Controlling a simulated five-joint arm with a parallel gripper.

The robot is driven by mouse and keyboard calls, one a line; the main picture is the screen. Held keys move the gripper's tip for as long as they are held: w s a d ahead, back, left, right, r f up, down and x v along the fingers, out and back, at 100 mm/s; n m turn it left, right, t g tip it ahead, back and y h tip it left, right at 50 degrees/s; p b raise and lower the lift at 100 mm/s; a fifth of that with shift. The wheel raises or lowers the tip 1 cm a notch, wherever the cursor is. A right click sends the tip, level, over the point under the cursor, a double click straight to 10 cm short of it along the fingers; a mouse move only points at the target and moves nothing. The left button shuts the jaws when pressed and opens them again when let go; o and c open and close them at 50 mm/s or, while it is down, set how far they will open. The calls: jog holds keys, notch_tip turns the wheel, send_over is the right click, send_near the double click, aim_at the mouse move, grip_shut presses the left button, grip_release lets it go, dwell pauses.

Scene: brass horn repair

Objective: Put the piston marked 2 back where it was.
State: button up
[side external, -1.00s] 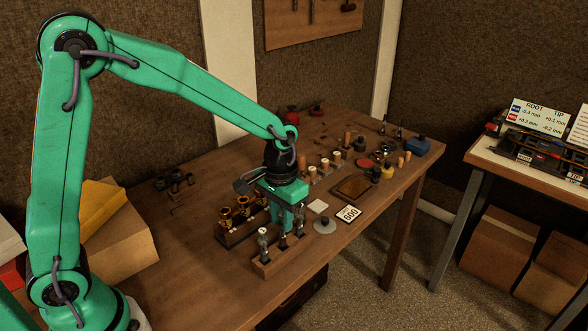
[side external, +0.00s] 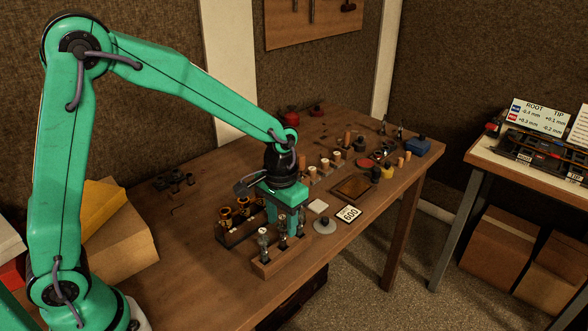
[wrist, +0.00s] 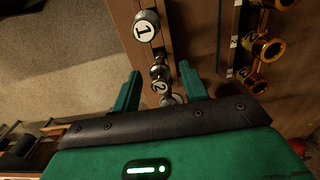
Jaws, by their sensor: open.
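The piston marked 2 (wrist: 160,84) stands upright in a wooden block (side external: 268,268), in the middle of a row of three. In the wrist view, the piston marked 1 (wrist: 146,28) stands above it in the picture, and a third piston (wrist: 171,99) shows partly behind it. My gripper (wrist: 159,70) is open, with one finger on each side of piston 2 and gaps visible between. In the side view, my gripper (side external: 284,222) is low over the block, and its fingers partly hide the pistons.
A dark block with several brass cylinders (wrist: 268,48) stands beside the piston block; it also shows in the side view (side external: 228,236). A grey disc with a knob (side external: 325,226) and a card reading 600 (side external: 348,214) lie to the right.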

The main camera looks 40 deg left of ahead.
notch_tip(320, 180, up, 12)
dwell(0.7)
jog(key=shift+r, duration=0.15)
dwell(0.4)
jog(key=s+a+r+t, duration=0.1)
jog(key=s+a, duration=0.3)
jog(key=s, duration=0.4)
jog(key=s+a+r+t, duration=0.2)
jog(key=s+a+t, duration=0.2)
jog(key=s, duration=0.5)
jog(key=shift+s+t, duration=0.3)
